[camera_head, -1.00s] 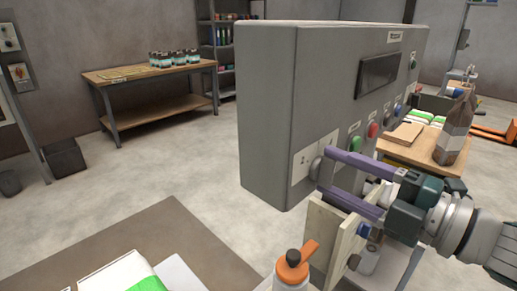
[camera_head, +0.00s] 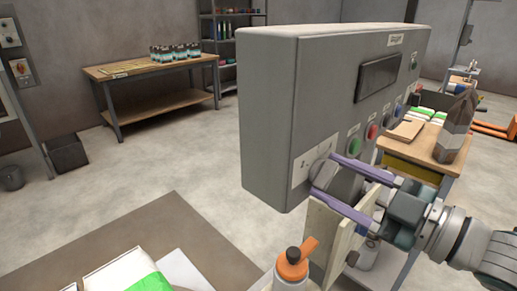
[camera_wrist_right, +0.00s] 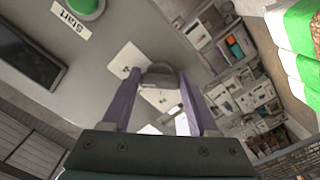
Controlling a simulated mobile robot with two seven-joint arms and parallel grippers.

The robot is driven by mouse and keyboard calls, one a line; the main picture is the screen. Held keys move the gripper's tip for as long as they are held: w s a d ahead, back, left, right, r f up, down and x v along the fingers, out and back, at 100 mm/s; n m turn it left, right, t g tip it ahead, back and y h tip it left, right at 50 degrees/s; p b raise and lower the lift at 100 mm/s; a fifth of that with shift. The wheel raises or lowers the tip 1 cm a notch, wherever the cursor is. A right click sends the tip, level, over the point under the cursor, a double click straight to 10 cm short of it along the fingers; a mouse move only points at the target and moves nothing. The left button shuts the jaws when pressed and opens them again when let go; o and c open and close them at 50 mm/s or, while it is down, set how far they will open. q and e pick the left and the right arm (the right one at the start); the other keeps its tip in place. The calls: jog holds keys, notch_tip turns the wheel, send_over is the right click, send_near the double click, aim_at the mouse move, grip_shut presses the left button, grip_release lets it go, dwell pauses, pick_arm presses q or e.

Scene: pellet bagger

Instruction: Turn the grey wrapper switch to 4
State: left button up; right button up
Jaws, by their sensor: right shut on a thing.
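The grey wrapper switch (camera_head: 323,172) is a round knob on a white plate (camera_head: 300,170) at the lower left of the grey control box's front face. My right gripper (camera_head: 328,178) has its two purple fingers around the knob, one above and one below, shut on it. In the right wrist view the knob (camera_wrist_right: 160,76) sits between the fingertips of the gripper (camera_wrist_right: 160,88). A mark that may be a 4 shows on the plate (camera_wrist_right: 126,66) there; the knob's exact setting cannot be read. My left gripper is out of view.
The grey control box (camera_head: 270,120) carries a dark screen (camera_head: 380,77) and a row of buttons, with a green button (camera_head: 353,146) nearby. An orange-topped bottle (camera_head: 292,265) and a pale board (camera_head: 335,230) stand just below my right gripper.

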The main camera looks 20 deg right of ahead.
jog(key=shift+m, duration=0.3)
jog(key=o, duration=1.4)
jog(key=v, duration=1)
jog(key=shift+b, duration=0.3)
jog(key=shift+w, duration=0.1)
